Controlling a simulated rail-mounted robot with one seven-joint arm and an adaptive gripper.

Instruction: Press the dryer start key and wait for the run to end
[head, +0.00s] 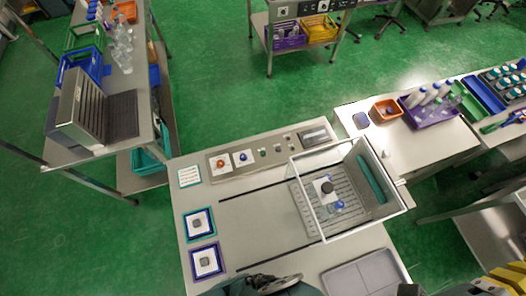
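A control panel (255,156) runs along the back of the grey worktable. It carries a red round button (220,163) on a white plate, a blue round button (242,157) on a white plate, several small knobs or lamps, and a small dark display (314,137). I cannot read which key is the dryer start. A clear-walled box (300,207) stands over a slatted grate on the right; inside are a white plate with a dark round knob (327,187) and clear items with blue parts (336,207). A dark part of my arm or gripper (270,285) shows at the bottom edge, away from the panel; its fingers are unclear.
A grey tray (364,275) sits at the front right. A side bench (408,150) holds bottles and bins. The table's middle is clear.

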